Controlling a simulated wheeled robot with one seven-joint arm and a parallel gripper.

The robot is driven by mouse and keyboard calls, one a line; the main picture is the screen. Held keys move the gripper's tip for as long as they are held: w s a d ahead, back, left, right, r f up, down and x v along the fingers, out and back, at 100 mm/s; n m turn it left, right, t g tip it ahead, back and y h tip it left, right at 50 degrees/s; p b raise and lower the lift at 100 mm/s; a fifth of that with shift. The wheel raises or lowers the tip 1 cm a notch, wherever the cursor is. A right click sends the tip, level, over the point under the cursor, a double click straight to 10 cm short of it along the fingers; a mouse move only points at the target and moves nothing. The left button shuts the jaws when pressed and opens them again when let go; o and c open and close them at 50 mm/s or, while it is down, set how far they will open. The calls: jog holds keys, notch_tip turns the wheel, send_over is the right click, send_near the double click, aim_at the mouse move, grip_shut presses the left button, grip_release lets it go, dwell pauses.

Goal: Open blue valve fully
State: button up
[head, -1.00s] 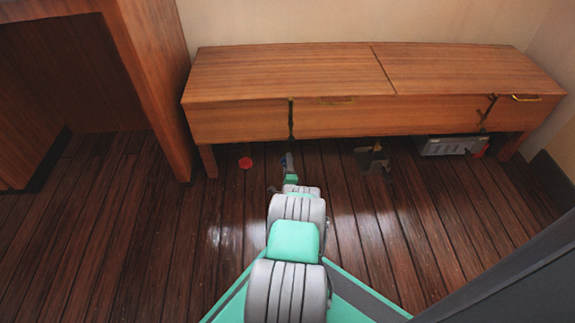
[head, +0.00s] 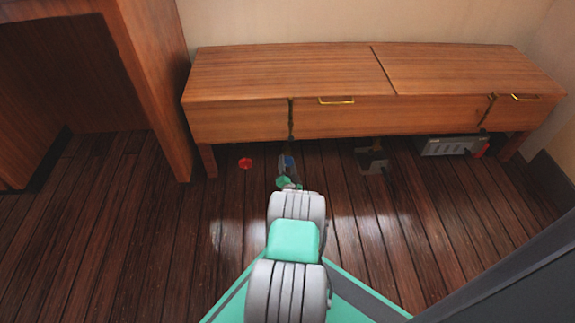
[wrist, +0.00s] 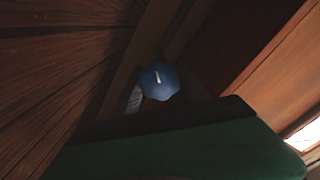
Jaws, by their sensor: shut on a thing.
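The blue valve (head: 289,161) is a small knob low under the front edge of the wooden bench. In the wrist view the blue valve (wrist: 160,81) shows as a rounded blue cap with a short white mark on it. My gripper (head: 287,169) reaches in under the bench and is shut on the blue valve. The fingers are dark and small, and their exact contact on the knob is hard to see. The valve's stem is hidden.
A red valve (head: 245,163) is left of my gripper under the bench (head: 290,75). A dark box-like fitting (head: 373,160) and a grey box (head: 447,146) with a red part are to the right. A wooden cabinet side (head: 150,80) stands left. The floor in front is clear.

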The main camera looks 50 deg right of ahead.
jog(key=n, duration=0.4)
jog(key=shift+n, duration=0.3)
jog(key=n, duration=0.4)
jog(key=shift+n, duration=0.3)
jog(key=o, duration=1.3)
jog(key=shift+o, duration=0.2)
